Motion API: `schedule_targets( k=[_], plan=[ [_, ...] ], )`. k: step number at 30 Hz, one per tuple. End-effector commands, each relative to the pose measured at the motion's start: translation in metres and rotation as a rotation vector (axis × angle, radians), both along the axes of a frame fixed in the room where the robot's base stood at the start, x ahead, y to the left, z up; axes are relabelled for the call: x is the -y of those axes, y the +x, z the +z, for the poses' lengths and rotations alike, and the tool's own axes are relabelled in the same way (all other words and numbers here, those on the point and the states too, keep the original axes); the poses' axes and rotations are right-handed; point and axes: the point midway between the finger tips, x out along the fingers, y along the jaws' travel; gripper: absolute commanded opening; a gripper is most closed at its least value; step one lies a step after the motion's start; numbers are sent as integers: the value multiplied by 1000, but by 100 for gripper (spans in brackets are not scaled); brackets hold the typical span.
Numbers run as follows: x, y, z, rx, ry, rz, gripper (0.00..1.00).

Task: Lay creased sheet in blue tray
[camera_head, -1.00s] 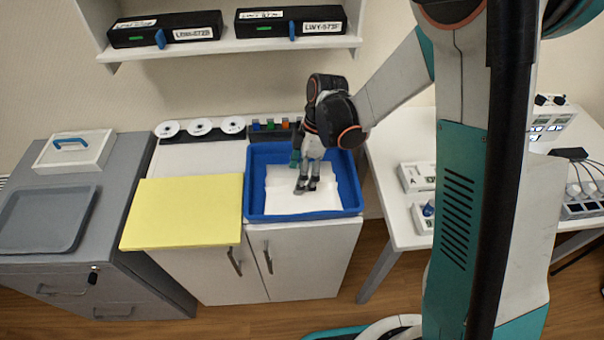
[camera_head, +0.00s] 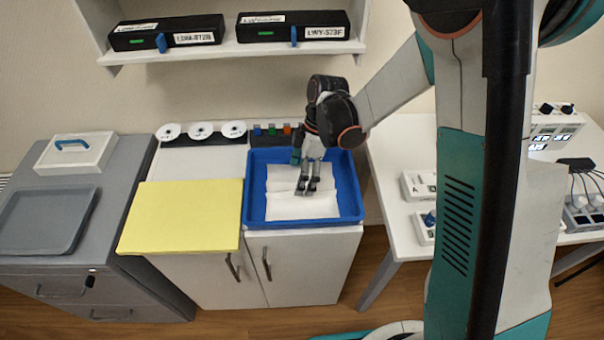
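A white creased sheet (camera_head: 290,207) lies inside the blue tray (camera_head: 354,215) on top of the white cabinet. A crease line runs across it. My gripper (camera_head: 307,191) points down over the middle of the sheet, inside the tray's outline. Its fingertips are at or just above the sheet; I cannot tell whether they touch it. The fingers hide part of the sheet. They look close together, but whether they pinch the paper is too small to tell.
A yellow board (camera_head: 182,217) lies left of the tray. White discs (camera_head: 201,131) and small coloured items (camera_head: 272,130) stand behind. A grey tray (camera_head: 47,221) is at far left. A white table (camera_head: 398,213) with devices is on the right. A shelf (camera_head: 235,47) hangs above.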

Motion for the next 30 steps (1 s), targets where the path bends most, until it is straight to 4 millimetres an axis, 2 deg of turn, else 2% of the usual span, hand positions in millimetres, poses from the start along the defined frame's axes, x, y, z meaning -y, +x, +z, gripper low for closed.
schedule_targets(
  k=[5,8,21,25,30],
  plan=[
    [1,0,3,0,0,0,87],
    [3,2,11,0,0,-1,87],
    [23,14,91,0,0,-1,87],
    [27,16,106,0,0,0,87],
    [29,17,114,0,0,0,87]
  ],
)
